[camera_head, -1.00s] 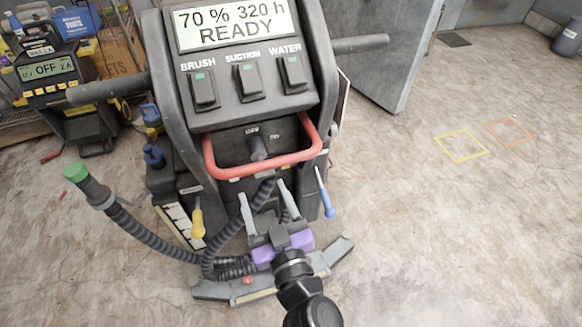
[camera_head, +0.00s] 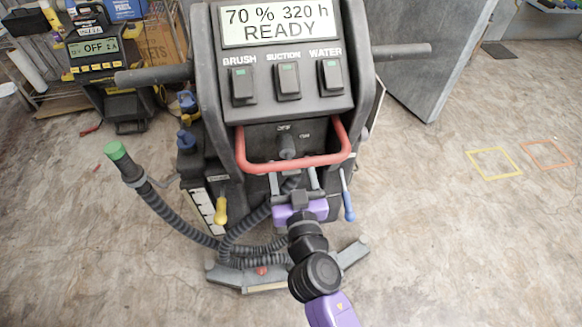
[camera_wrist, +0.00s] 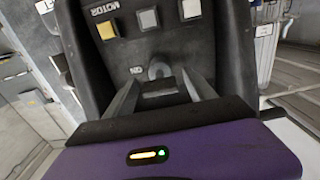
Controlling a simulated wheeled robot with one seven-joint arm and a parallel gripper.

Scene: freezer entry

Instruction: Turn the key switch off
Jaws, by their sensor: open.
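The key switch (camera_head: 287,146) is a dark knob on the machine's recessed lower panel, below the three rocker switches. It also shows in the wrist view (camera_wrist: 159,70), ahead of my fingers. Small labels sit above and to the right of it; the upper one seems to read OFF. My gripper (camera_head: 294,178) is purple with two grey fingers pointing up toward the panel. It is open and empty, below the key switch and apart from it. In the wrist view the fingers (camera_wrist: 160,88) stand to either side below the knob.
A red bar handle (camera_head: 293,163) loops around the panel's front, between my gripper and the switch in the head view. The display (camera_head: 262,24) reads 70 % 320 h READY. A grey hose (camera_head: 185,222) hangs left, a yellow-handled tool (camera_head: 221,211) beside it.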

